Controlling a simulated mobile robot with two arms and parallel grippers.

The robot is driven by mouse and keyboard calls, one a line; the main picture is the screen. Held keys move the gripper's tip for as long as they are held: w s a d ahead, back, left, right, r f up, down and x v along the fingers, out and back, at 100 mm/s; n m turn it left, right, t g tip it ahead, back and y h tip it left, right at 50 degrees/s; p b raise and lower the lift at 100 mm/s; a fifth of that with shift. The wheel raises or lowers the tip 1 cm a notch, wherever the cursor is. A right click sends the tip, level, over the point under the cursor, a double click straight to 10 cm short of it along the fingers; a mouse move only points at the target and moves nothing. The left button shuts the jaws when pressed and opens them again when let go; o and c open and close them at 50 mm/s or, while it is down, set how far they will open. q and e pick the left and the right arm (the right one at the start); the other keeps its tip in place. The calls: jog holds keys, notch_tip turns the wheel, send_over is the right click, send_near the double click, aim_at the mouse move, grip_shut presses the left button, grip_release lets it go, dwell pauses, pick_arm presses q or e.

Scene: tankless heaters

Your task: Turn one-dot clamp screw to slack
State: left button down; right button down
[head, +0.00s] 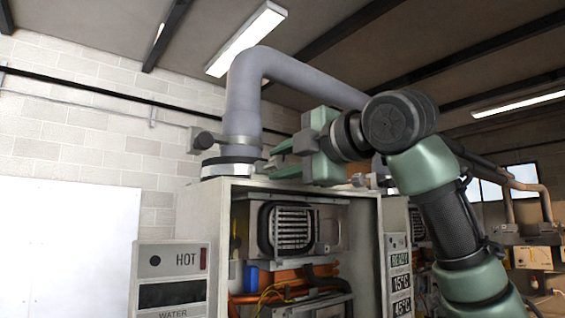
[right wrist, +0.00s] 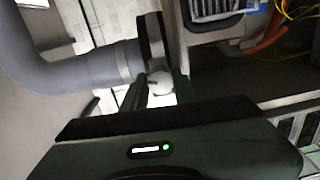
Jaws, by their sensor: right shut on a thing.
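A grey flue pipe (head: 243,112) rises from the top of the open heater cabinet and bends right. A metal clamp band (head: 228,167) goes around its foot. My right gripper (head: 268,160) is at the right side of this clamp. In the right wrist view, its two fingers (right wrist: 160,92) are shut on a small pale clamp screw head (right wrist: 159,80) beside the dark collar (right wrist: 152,40) of the pipe. The dot mark on the screw cannot be made out, nor how far it is turned. My left gripper is in neither view.
The open heater cabinet (head: 196,215) stands below the clamp, with a burner grille (head: 291,228) and orange pipes inside. A second heater with readouts (head: 401,282) stands right. A ceiling lamp (head: 245,39) hangs above.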

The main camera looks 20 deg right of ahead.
jog(key=shift+n, duration=0.5)
jog(key=c, duration=1.1)
grip_release()
jog(key=b+v, duration=0.3)
jog(key=v, duration=0.4)
jog(key=shift+s+b, duration=0.35)
jog(key=shift+b, duration=0.05)
jog(key=shift+d, duration=0.1)
